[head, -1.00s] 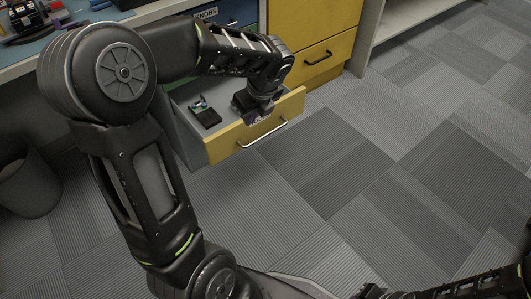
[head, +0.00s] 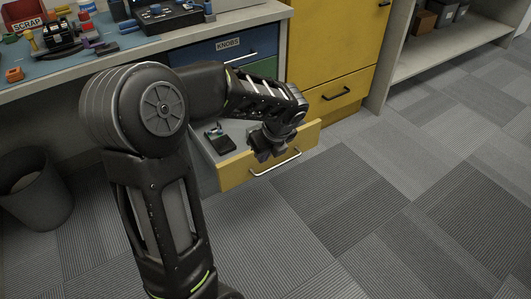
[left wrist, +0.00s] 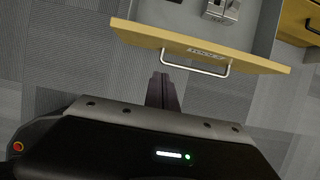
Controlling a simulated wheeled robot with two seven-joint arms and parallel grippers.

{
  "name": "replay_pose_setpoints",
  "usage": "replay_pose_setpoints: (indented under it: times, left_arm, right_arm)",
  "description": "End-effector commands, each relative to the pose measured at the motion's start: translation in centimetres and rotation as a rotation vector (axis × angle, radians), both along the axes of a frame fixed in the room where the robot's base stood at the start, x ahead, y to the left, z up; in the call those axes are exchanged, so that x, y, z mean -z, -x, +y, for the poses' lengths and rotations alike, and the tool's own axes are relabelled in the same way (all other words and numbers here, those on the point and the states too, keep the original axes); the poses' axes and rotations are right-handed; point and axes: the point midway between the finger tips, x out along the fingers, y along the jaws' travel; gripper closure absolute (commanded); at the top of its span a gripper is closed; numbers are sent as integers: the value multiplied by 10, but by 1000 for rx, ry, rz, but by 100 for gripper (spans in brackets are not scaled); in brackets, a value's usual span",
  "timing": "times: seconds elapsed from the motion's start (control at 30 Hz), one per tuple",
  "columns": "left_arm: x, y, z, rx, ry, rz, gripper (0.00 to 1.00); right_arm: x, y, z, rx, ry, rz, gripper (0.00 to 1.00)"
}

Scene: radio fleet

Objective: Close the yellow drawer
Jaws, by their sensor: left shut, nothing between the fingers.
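The yellow drawer (head: 235,174) is pulled out from the cabinet under the bench, with a silver bar handle (head: 277,164) on its front. In the left wrist view the drawer front (left wrist: 150,37) crosses the upper part, with its handle (left wrist: 197,69) and an unreadable label. My left gripper (head: 262,153) overlaps the drawer front in the head view. In the left wrist view its fingers (left wrist: 162,78) are shut and empty, pointing at the front near the left end of the handle; contact cannot be told. My right gripper is not in view.
A small dark item (head: 220,141) lies inside the drawer. A blue drawer marked KNOBS (head: 225,46) and a green drawer (head: 263,69) are above it. A yellow cabinet (head: 335,45) stands to the right, a waste bin (head: 36,190) at left. The carpet in front is clear.

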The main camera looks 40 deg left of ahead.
Motion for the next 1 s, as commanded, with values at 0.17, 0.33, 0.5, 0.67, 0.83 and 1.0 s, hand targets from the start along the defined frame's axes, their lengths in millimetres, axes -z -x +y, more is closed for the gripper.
replay_pose_setpoints:
  times: [0.17,0.33,0.5,0.67,0.83,1.0]
  left_arm:
    - [41,-4,14,-1,0,3,100]
    - [51,-10,35,-5,-1,-1,100]
    - [50,-16,52,-3,0,-1,100]
    - [48,-17,57,0,0,0,100]
    - [48,-17,57,0,0,0,100]
    - [48,-17,57,0,0,0,100]
  right_arm:
    - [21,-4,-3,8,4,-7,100]
    - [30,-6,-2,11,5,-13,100]
    - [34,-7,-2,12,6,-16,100]
    - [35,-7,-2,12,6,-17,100]
    - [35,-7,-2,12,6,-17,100]
    - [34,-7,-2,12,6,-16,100]
